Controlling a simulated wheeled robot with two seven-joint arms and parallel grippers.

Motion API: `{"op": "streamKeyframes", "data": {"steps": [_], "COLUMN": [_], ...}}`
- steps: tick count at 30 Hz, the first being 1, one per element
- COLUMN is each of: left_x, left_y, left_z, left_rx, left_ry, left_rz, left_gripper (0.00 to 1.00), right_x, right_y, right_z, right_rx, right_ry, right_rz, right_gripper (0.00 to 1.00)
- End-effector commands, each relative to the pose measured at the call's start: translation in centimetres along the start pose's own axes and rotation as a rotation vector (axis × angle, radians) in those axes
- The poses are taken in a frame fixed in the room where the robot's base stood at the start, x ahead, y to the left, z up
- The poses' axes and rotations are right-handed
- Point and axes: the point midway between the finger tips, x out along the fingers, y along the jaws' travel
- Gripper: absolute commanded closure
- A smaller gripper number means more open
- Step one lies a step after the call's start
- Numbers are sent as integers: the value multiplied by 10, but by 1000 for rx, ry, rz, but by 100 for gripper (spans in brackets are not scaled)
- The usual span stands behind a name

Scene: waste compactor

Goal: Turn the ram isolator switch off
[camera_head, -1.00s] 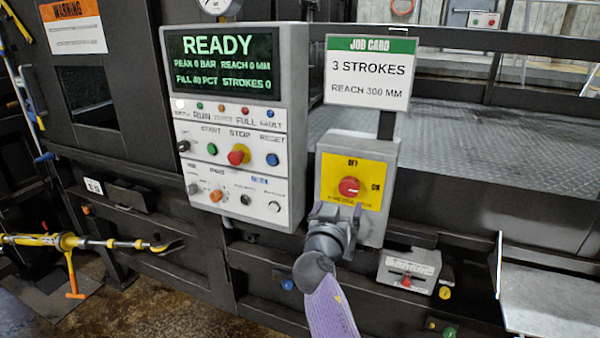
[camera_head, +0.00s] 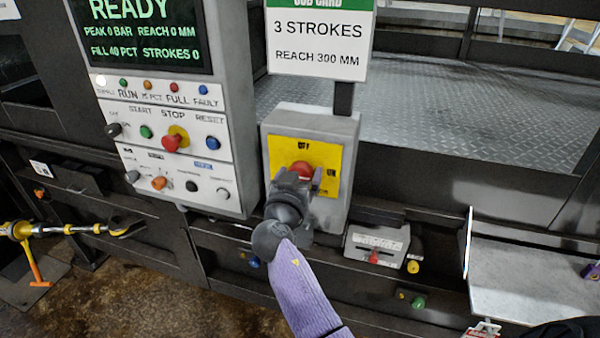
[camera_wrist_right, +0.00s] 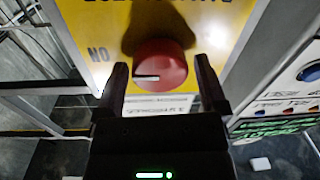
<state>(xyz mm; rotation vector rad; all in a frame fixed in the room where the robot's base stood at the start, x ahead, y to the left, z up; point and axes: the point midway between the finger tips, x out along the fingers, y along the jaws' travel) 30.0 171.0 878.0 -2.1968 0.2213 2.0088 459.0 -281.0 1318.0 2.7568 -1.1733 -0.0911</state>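The ram isolator is a grey box (camera_head: 340,130) with a yellow plate (camera_head: 332,160) and a red rotary knob (camera_head: 301,169), below the job card. "OFF" is above the knob and "ON" to its right. My right gripper (camera_head: 297,182) is at the knob and hides its lower part. In the right wrist view the knob (camera_wrist_right: 158,66) sits between the two spread fingertips of the gripper (camera_wrist_right: 162,72), with a gap on each side. Whether the tips reach its depth is unclear. The knob's white line points toward "ON". My left gripper is not in view.
A control panel (camera_head: 187,118) with buttons and a READY display stands left of the box. The job card (camera_head: 320,42) hangs just above it. A small box with a red lever (camera_head: 376,246) is at lower right, near a grey shelf (camera_head: 535,285).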

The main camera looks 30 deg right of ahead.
Motion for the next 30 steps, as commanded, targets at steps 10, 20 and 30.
{"op": "streamKeyframes", "data": {"steps": [10, 20, 30], "left_x": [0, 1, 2], "left_y": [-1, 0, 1], "left_z": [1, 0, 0], "left_rx": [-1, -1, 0], "left_ry": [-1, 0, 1], "left_rz": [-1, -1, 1], "left_gripper": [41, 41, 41], "right_x": [0, 0, 0], "right_y": [0, 0, -1], "right_z": [0, 0, -1], "right_rx": [0, -45, -293], "right_ry": [0, -3, -16], "right_rz": [0, -1, -4], "right_gripper": [85, 89, 89]}}
